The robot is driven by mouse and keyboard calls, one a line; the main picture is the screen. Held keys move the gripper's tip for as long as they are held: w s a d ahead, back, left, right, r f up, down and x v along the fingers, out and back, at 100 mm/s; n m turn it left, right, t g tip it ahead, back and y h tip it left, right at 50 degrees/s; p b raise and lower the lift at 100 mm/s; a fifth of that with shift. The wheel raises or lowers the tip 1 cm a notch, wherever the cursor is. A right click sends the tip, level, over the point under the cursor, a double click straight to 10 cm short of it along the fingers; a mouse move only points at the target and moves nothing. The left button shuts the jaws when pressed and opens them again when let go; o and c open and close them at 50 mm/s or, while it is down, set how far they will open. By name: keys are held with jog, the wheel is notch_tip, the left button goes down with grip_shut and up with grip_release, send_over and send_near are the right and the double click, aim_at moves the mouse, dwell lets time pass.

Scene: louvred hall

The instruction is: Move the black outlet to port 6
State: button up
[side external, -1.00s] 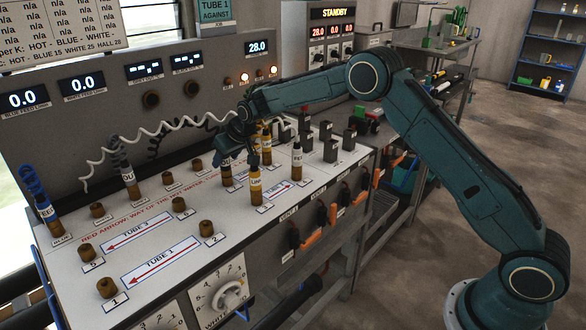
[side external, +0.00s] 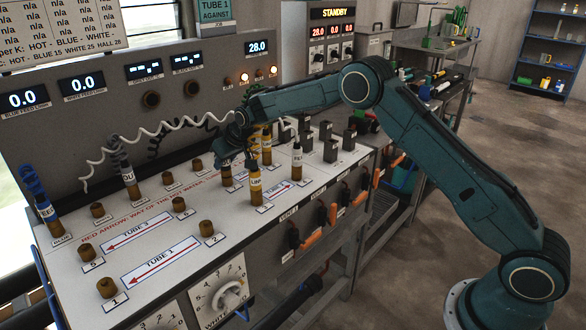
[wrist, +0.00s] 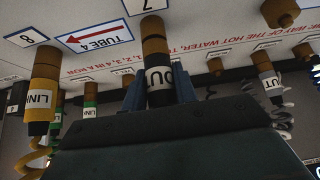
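The black outlet (wrist: 160,85), a dark connector with a white OUT label, sits on the brown port marked 7 (wrist: 153,28) in the wrist view. My gripper (wrist: 160,92) has one blue finger on each side of it; I cannot tell whether the fingers press on it. In the side view my gripper (side external: 236,160) is low over the bench, partly covering the outlet (side external: 227,172). The brown port at the right end of the TUBE 3 arrow (side external: 180,204) is bare; its number is too small to read.
Another OUT connector (side external: 129,182) stands farther left, a blue FEED connector (side external: 46,212) at the left edge. A white coiled cable (side external: 150,130) hangs behind. The left bench top has several bare ports.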

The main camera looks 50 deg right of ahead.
jog(key=shift+r, duration=0.3)
grip_shut()
jog(key=shift+r, duration=2.95)
jog(key=shift+w+a+r, duration=0.1)
jog(key=shift+a+r, duration=0.05)
jog(key=shift+a, duration=0.4)
jog(key=a+r, duration=0.3)
jog(key=a, duration=1.2)
jog(key=shift+r, duration=0.2)
jog(key=shift+f, duration=0.1)
jog(key=shift+f, duration=3.3)
jog(key=shift+f, duration=1.5)
